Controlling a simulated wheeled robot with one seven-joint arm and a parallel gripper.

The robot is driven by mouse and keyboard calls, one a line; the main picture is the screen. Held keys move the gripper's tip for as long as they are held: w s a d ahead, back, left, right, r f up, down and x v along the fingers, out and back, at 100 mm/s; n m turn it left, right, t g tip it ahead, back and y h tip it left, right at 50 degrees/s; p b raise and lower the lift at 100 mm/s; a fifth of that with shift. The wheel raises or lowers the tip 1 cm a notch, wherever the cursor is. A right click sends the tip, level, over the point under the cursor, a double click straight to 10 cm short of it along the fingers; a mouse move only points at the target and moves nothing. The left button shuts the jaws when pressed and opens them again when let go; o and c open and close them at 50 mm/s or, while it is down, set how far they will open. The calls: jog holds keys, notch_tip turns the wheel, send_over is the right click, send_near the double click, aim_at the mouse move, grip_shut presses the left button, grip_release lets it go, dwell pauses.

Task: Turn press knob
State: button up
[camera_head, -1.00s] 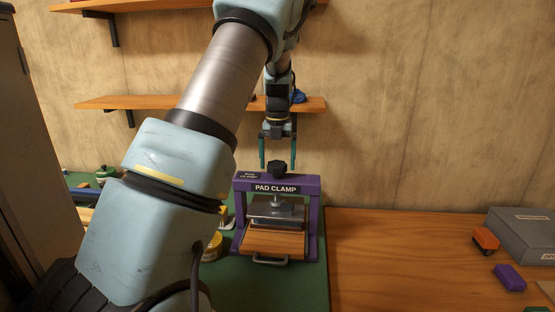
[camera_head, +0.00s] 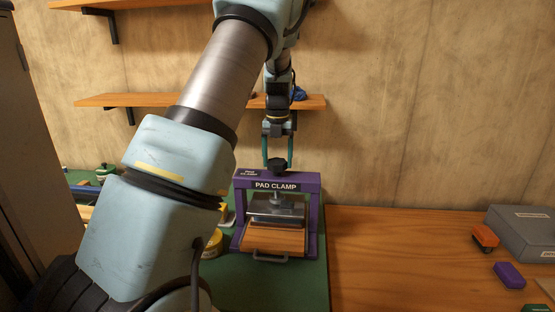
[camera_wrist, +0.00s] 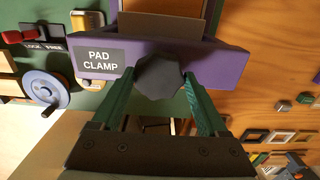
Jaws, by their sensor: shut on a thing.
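The purple press labelled PAD CLAMP (camera_head: 311,210) stands on a green mat, with a black press knob (camera_head: 278,165) on top of its crossbar. In the wrist view the dark, lobed press knob (camera_wrist: 159,77) sits between the fingertips. My gripper (camera_head: 277,163) points straight down over the press, and its green fingers are shut on the knob from both sides. A metal plate (camera_head: 277,211) hangs on the screw under the crossbar. A wooden tray (camera_head: 273,240) with a grey handle lies below the plate.
The green mat (camera_head: 285,285) surrounds the press. To the right, the wooden bench (camera_head: 400,250) is mostly clear. An orange toy-like block (camera_head: 485,238), a purple block (camera_head: 509,275) and a grey box (camera_head: 525,232) sit at far right. A wooden shelf (camera_head: 150,101) is on the wall behind.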

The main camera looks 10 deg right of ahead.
jog(key=shift+m, duration=0.3)
